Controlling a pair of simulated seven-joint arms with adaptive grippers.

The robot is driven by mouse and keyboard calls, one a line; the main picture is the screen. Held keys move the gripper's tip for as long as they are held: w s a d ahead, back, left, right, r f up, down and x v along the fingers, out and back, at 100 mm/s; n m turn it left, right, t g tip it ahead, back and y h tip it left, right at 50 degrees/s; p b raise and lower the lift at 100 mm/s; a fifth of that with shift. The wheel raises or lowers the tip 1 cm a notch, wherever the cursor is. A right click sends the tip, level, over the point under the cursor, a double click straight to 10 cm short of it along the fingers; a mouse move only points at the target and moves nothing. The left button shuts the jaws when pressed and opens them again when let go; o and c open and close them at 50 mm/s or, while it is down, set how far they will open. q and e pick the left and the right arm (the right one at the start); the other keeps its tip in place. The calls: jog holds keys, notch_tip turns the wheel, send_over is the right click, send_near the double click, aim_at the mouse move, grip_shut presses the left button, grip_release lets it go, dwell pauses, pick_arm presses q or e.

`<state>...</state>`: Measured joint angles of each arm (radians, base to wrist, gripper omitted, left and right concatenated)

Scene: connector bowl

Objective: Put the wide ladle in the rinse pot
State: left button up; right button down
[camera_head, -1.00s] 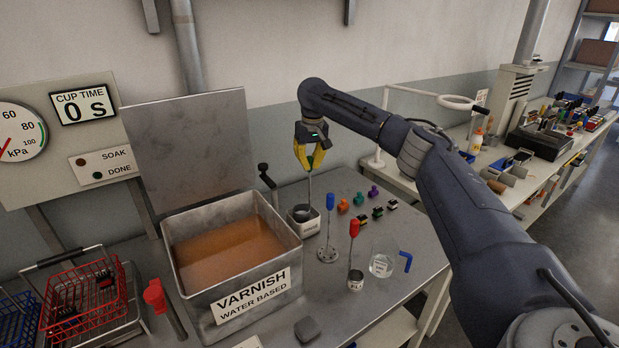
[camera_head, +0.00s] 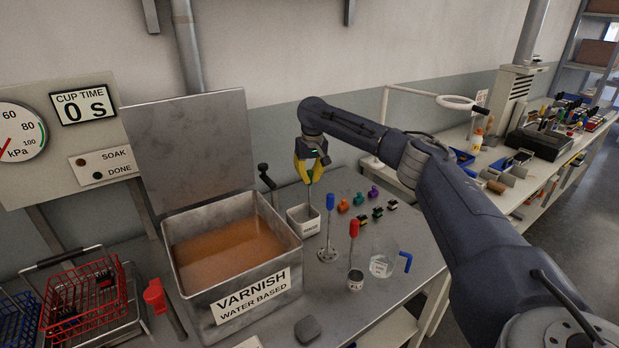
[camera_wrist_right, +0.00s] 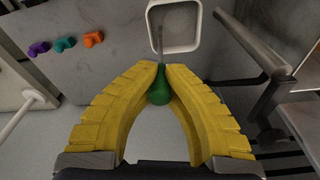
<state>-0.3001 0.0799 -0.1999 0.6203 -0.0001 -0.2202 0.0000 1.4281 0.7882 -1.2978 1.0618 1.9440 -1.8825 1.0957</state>
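The wide ladle appears to be the one with the green handle (camera_wrist_right: 159,84) and thin shaft. My right gripper (camera_head: 308,180) has its yellow fingers shut on that handle, also seen in the right wrist view (camera_wrist_right: 162,74). The ladle hangs about upright, and its shaft (camera_head: 309,199) runs down at the small white square pot (camera_head: 311,229), apparently the rinse pot. In the wrist view the shaft reaches the pot's rim (camera_wrist_right: 198,38). The ladle's bowl is not clearly visible, and I cannot tell whether it touches the pot's floor. My left gripper is out of view.
The varnish tank (camera_head: 297,249) stands left of the pot. A blue-handled tool (camera_head: 330,203) and a red-handled ladle (camera_head: 354,229) stand in front and right. A glass jug (camera_head: 381,265) and several small coloured connectors (camera_head: 359,199) are to the right.

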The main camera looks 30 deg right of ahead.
jog(key=c, duration=1.5)
grip_release()
jog(key=shift+c, duration=0.2)
notch_tip(320, 180, up, 12)
jog(key=s, duration=0.1)
jog(key=shift+s+a, duration=0.15)
jog(key=shift+s, duration=0.15)
